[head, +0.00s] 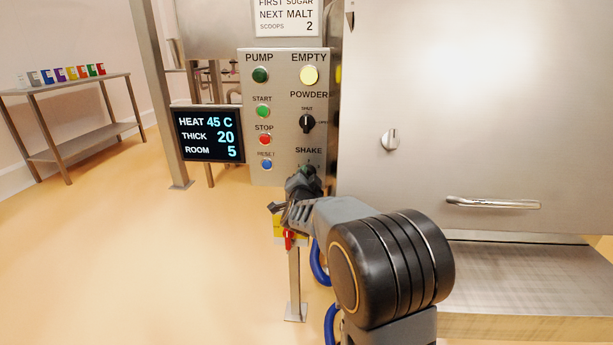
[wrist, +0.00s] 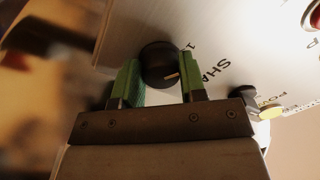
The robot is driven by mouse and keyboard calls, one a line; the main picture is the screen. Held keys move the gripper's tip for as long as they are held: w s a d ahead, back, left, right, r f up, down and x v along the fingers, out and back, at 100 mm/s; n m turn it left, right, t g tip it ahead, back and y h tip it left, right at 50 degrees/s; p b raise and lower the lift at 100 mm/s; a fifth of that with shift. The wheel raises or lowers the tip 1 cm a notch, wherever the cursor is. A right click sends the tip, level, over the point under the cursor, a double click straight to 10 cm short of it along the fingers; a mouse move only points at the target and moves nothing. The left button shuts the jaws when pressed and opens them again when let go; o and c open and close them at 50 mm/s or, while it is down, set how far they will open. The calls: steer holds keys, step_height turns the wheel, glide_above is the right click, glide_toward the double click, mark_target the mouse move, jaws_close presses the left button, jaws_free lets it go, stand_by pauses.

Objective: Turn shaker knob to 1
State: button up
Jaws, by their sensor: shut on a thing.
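The black shaker knob (wrist: 158,64) shows between my gripper's green fingertips in the wrist view. My gripper (wrist: 161,78) is shut on it, one finger on each side. A white mark on the knob points toward the right in that view; a printed 1 lies up and right of the knob, beside the SHAKE lettering. I cannot tell exactly which setting the mark stands at. In the head view my gripper (head: 303,185) is at the SHAKE label low on the panel (head: 284,130) and mostly hides the knob.
Above on the panel are the black POWDER knob (head: 307,122), the yellow EMPTY button (head: 309,75) and the red STOP button (head: 265,139), with the blue RESET button (head: 266,164) to the left. A display (head: 208,134) stands left; a steel cabinet door (head: 480,110) is right.

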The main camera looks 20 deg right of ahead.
steer(key=shift+n, duration=0.4)
steer(key=o, duration=0.9)
steer(key=shift+o, duration=0.2)
steer(key=shift+s, duration=0.1)
steer(key=p+v, duration=0.3)
steer(key=v, duration=1)
steer(key=shift+s+a, duration=0.2)
steer(key=shift+s, duration=0.05)
